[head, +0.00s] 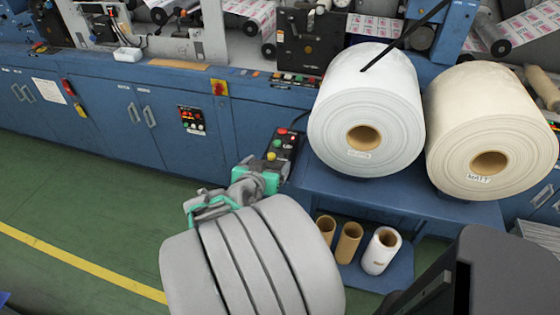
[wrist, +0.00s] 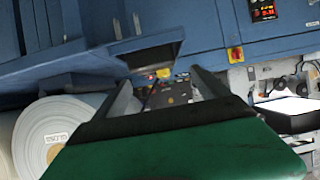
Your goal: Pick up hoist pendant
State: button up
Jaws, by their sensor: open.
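The hoist pendant (head: 282,147) is a dark control box with red, yellow and green buttons. In the head view it is at the blue machine's front, left of the white roll. My gripper (head: 273,172) is just below it, partly overlapping its lower end. In the wrist view the open jaws (wrist: 160,80) spread apart, and a dark box with small coloured buttons, seemingly the pendant (wrist: 172,96), shows between them. The near green part of my gripper hides its lower portion. I cannot tell whether the jaws touch it.
A white roll (head: 365,95) and a cream roll (head: 490,120) rest on a blue stand right of the pendant. Several cardboard cores (head: 348,243) stand on the lower shelf (head: 395,275). Blue cabinets (head: 100,115) line the back. Green floor (head: 90,210) is free at left.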

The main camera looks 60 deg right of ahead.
aim_at(279, 151)
jog(key=shift+o, duration=0.7)
jog(key=shift+s+d+f+m+h, duration=0.1)
jog(key=shift+s+d+m+h, duration=0.1)
jog(key=shift+s+d, duration=0.3)
jog(key=shift+s+d+f+m+h, duration=0.1)
jog(key=shift+s+d+h, duration=0.15)
jog(key=shift+d, duration=0.35)
jog(key=x, duration=0.6)
jog(key=shift+w+d, duration=0.25)
jog(key=shift+w, duration=0.2)
jog(key=shift+c, duration=0.2)
grip_shut()
jog(key=shift+r, duration=0.2)
